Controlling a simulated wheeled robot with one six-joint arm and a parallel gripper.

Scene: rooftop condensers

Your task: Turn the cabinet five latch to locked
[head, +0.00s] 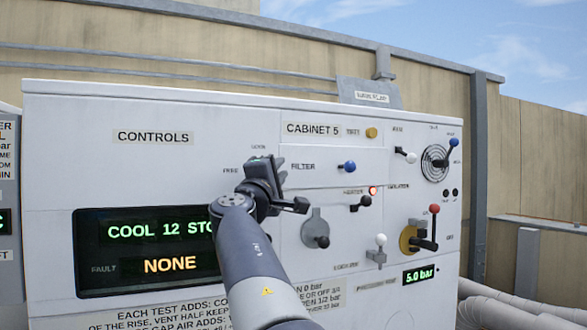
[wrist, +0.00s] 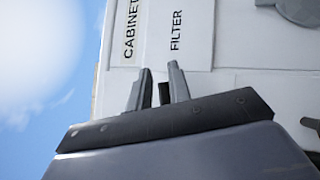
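The cabinet five panel shows in the head view with its CABINET 5 label (head: 312,129). My gripper (head: 268,168) is at the panel's left part, beside a small FREE label (head: 230,170) and below another small label (head: 258,147) too small to read surely. The gripper covers most of what is there, so the latch's position cannot be told. In the wrist view my gripper's fingers (wrist: 160,88) stand apart. A short dark piece (wrist: 164,93), perhaps the latch handle, shows between them, with a gap on its left side. I cannot tell whether it touches the right finger.
Right of my gripper are a blue-knobbed FILTER lever (head: 347,167), a round grey plate with a dark knob (head: 316,234), a black-knobbed lever (head: 362,202) and a red-handled valve (head: 434,210). A display (head: 150,247) reads COOL 12 and NONE at the left.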

